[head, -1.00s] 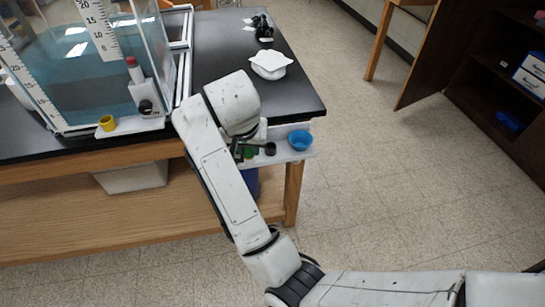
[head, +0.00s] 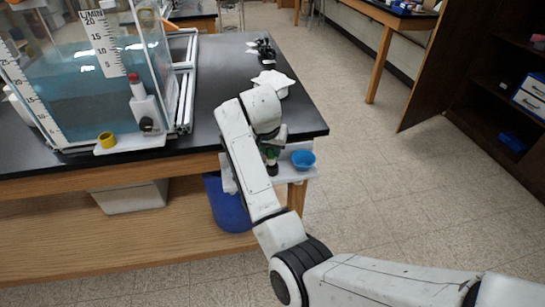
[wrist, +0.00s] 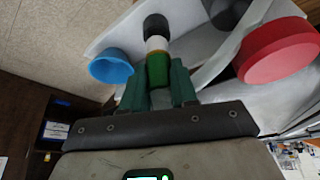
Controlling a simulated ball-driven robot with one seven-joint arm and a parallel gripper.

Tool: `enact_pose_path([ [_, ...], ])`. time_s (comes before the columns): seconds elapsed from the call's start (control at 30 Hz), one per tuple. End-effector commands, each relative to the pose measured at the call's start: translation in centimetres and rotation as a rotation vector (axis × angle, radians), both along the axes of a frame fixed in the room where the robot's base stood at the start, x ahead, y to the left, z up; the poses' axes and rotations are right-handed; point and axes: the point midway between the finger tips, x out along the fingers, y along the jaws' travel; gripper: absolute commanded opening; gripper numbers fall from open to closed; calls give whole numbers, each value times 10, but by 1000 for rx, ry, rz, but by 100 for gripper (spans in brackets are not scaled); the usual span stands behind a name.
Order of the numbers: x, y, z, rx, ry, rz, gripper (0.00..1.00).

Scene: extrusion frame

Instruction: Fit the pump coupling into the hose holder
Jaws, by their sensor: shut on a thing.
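My gripper (wrist: 158,80) is shut on a green cylinder with a white band and a black end (wrist: 157,45), which looks like the pump coupling. In the head view the coupling (head: 272,168) hangs below my wrist with its black end down, just left of a blue cup (head: 303,159). The blue cup also shows in the wrist view (wrist: 112,67), apart from the coupling. It sits on a white shelf (head: 297,176) at the table's corner. A yellow ring (head: 107,140) stands on another white ledge by the tank. I cannot tell which is the hose holder.
A red round thing (wrist: 279,50) lies close to the right of my gripper in the wrist view. The water tank (head: 85,85) fills the table's left. A white lidded dish (head: 273,82) stands behind my wrist. A blue bin (head: 228,205) is under the table.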

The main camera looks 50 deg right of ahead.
Motion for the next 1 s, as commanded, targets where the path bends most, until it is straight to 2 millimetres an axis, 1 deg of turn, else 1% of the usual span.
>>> enact_pose_path([
  [0.23, 6, -13, -17, 1, 1, -1, 0],
  [0.4, 6, -12, -39, 0, 2, 1, 0],
  [0.47, 6, -12, -44, 0, 0, 1, 0],
  [0.87, 6, -12, -49, -1, -1, 0, 0],
  [0.9, 6, -12, -49, 0, -1, 0, 30],
  [1.0, 6, -12, -49, -1, -1, 0, 39],
])
